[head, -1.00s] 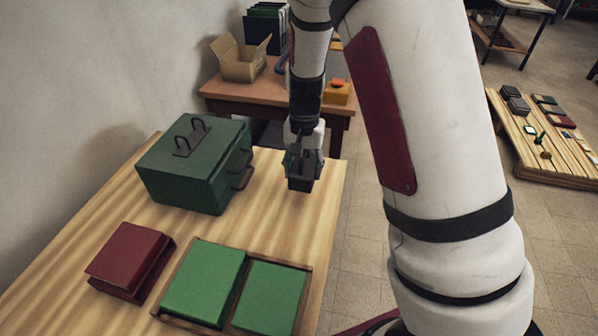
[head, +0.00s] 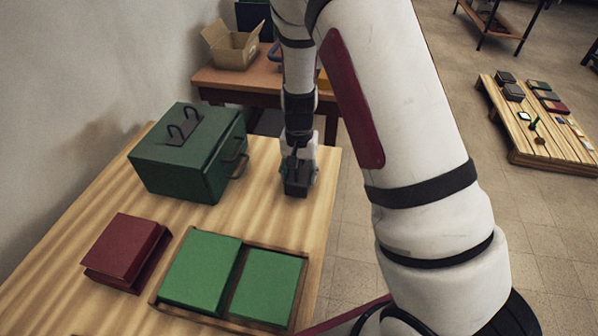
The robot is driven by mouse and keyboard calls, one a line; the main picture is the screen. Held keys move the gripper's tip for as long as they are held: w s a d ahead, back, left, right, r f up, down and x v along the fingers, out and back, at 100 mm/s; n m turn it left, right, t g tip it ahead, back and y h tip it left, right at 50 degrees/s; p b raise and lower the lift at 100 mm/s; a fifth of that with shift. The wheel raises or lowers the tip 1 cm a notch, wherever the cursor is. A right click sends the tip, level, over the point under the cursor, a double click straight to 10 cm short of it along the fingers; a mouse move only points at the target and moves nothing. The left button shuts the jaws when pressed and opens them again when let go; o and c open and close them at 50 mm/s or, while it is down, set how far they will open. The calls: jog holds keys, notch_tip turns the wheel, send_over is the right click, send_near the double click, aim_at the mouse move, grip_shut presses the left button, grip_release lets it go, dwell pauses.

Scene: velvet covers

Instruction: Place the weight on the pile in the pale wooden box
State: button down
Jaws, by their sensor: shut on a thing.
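My gripper (head: 297,168) points down at the far right part of the striped wooden table. It is shut on a dark block, the weight (head: 297,188). I cannot tell whether the weight touches the table top. A shallow wooden box (head: 301,292) lies at the table's near right, closer to me than the gripper. Inside it are two green piles side by side: the left pile (head: 201,271) looks taller than the right pile (head: 266,288). The weight is beyond the box, apart from both piles.
A dark green case (head: 165,160) with handles stands left of my gripper. A dark red stack (head: 123,245) lies left of the box. Behind is a brown table with an open carton (head: 230,45). A low slatted bench (head: 545,140) with small items is far right.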

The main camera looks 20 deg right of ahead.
jog(key=shift+f, duration=0.1)
jog(key=c, duration=0.7)
grip_release()
